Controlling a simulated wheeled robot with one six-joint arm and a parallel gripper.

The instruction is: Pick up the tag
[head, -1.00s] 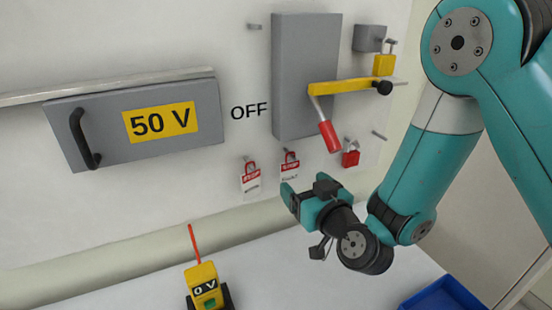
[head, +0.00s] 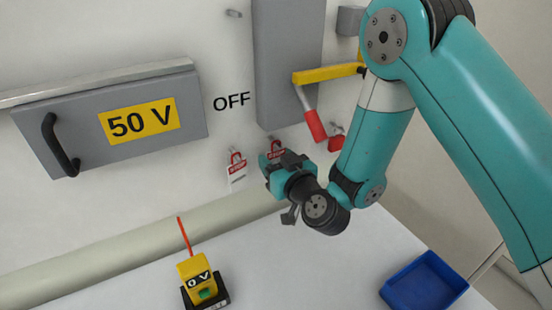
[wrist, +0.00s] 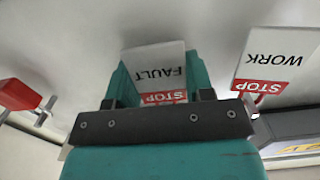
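A white tag marked FAULT with a red STOP band (wrist: 158,72) hangs on the wall. In the head view its red top (head: 277,149) shows just above my gripper (head: 282,163), which hides the rest. In the wrist view the tag appears upside down between the two teal fingers of my gripper (wrist: 157,80). The fingers are apart, one at each side edge of the tag; I cannot tell if they touch it. A second tag, marked WORK (wrist: 277,60), hangs to the left in the head view (head: 237,172).
A red padlock (head: 336,138) and a red-handled lever (head: 314,124) on a grey switch box (head: 285,70) are close to my gripper. A yellow voltage tester (head: 198,282) and a blue tray (head: 425,283) stand on the white surface below. A pipe runs along the wall.

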